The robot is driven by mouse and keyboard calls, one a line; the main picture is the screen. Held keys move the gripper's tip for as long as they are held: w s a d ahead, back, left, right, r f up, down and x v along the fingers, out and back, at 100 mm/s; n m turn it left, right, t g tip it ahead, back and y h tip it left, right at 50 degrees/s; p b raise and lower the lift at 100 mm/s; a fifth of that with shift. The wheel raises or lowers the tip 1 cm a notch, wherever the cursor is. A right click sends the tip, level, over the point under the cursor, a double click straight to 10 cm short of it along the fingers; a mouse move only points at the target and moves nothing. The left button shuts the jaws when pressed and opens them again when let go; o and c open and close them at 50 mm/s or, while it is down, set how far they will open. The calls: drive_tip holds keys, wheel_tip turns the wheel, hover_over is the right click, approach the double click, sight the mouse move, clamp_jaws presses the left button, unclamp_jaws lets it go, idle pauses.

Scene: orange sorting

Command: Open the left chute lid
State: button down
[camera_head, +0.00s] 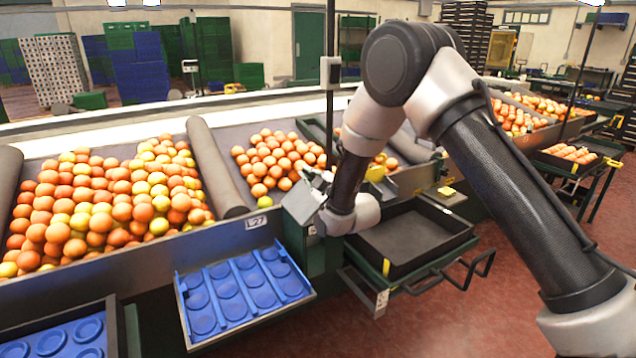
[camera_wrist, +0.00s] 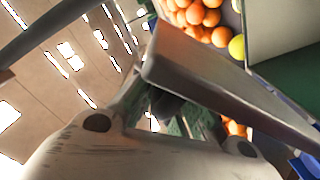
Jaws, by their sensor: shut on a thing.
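A grey flat plate, which looks like the left chute lid (camera_head: 302,203), stands tilted at the front edge of the sorting bench, right of the L27 label. In the wrist view the lid (camera_wrist: 225,85) runs slantwise across the picture, close to the camera. My gripper (camera_head: 318,186) is at the lid, at the end of my arm reaching down from the right. It is shut on the lid. My gripper's pale body fills the bottom of the wrist view, and its fingertips are mostly hidden. The chute opening cannot be seen clearly.
Oranges (camera_head: 110,205) fill the left bay, and more oranges (camera_head: 275,160) lie behind the lid. A grey padded roller (camera_head: 214,168) divides them. A blue tray (camera_head: 240,294) sits below left of the lid. A black tray (camera_head: 410,238) sits on a stand to the right.

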drive_tip(key=s+a+n, duration=0.7)
drive_tip(key=a+n, duration=0.3)
drive_tip(key=a, duration=0.1)
drive_tip(key=shift+s+r, duration=0.25)
idle(0.5)
drive_tip(key=c, duration=1.6)
unclamp_jaws()
drive_tip(key=shift+c, duration=0.2)
drive_tip(key=shift+s+d+f, duration=0.1)
drive_tip(key=shift+s+f, duration=0.1)
drive_tip(key=shift+s, duration=0.05)
drive_tip(key=shift+o, duration=0.8)
drive_tip(key=v, duration=1.1)
drive_tip(key=shift+s+d+r, duration=0.15)
drive_tip(key=shift+d+r, duration=0.05)
drive_tip(key=shift+r, duration=0.05)
